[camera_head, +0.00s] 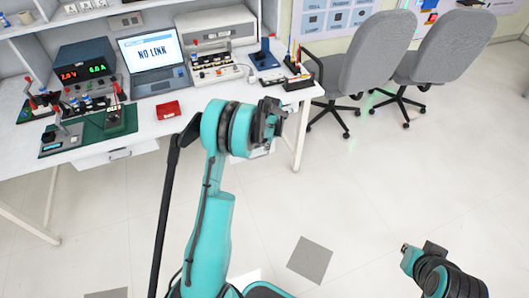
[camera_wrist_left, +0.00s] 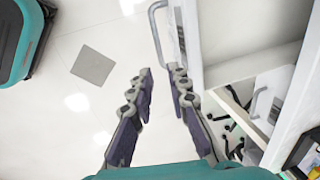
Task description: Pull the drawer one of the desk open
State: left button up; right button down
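The white desk (camera_head: 180,128) stands at the upper left in the head view. One drawer (camera_head: 118,155) under its left part looks shut. In the left wrist view, a white drawer front (camera_wrist_left: 191,45) with a grey bar handle (camera_wrist_left: 155,32) stands out from the desk, so this drawer appears pulled out. My left gripper (camera_wrist_left: 160,72) is open, its fingertips near the handle's lower end; I see nothing between them. In the head view the left gripper (camera_head: 268,122) is before the desk's right part and mostly hides this drawer. My right gripper (camera_head: 407,252) is low right, fingers unclear.
A second bar handle (camera_wrist_left: 264,102) shows farther right in the left wrist view. The desk bears a laptop (camera_head: 152,60), a red tray (camera_head: 168,110) and several instruments. Two grey chairs (camera_head: 370,55) (camera_head: 450,45) stand to the right. The floor in front is clear.

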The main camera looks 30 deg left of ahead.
aim_at(264, 155)
pick_arm(q)
jog(key=f+b, duration=0.1)
jog(key=f, duration=0.1)
jog(key=f+b, duration=0.1)
jog(key=f, duration=0.2)
jog(key=w+a+f, duration=0.1)
jog(key=f, duration=0.1)
jog(key=shift+f+b, duration=0.15)
jog(key=shift+b, duration=0.25)
jog(key=shift+c, duration=0.4)
grip_shut()
